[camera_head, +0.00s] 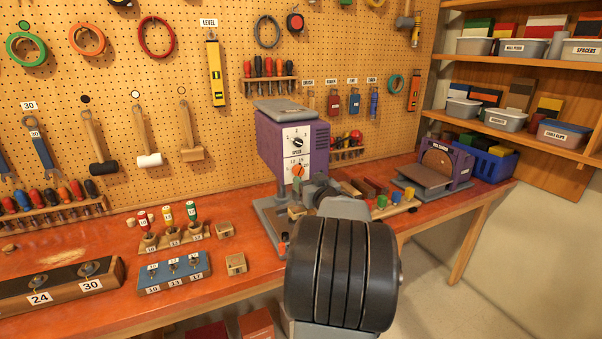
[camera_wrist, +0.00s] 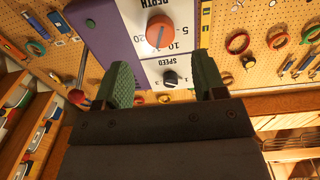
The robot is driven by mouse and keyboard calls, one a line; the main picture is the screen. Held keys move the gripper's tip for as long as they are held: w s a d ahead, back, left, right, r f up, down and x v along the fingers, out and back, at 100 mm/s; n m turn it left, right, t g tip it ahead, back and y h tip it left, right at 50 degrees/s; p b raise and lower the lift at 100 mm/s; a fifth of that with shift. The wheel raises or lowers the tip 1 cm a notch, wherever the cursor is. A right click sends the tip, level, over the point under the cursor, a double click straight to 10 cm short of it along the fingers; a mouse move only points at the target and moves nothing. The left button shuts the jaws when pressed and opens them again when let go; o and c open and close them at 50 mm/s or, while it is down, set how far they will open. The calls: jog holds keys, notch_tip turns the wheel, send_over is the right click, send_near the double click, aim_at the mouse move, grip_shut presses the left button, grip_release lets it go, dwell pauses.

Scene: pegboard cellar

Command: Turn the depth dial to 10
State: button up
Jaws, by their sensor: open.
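The orange depth dial (camera_wrist: 160,33) is on the white front panel of a purple machine (camera_head: 292,135). The wrist view shows it upside down, under the word DEPTH, with 5, 10 and 20 legible nearby. I cannot tell surely which number it points at. In the head view the orange dial (camera_head: 298,170) shows low on the panel, close behind my arm. The black speed dial (camera_wrist: 170,78) is on the same panel. My gripper (camera_wrist: 163,62) is open, its green fingers apart with nothing held between them. It faces the panel, apparently short of the depth dial.
My arm hides part of the machine's base in the head view. A sander (camera_head: 440,165) stands right. Tools hang on the pegboard behind.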

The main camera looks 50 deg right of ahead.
aim_at(299, 172)
jog(key=shift+p+x, duration=0.45)
jog(key=shift+x, duration=2.4)
jog(key=c, duration=0.9)
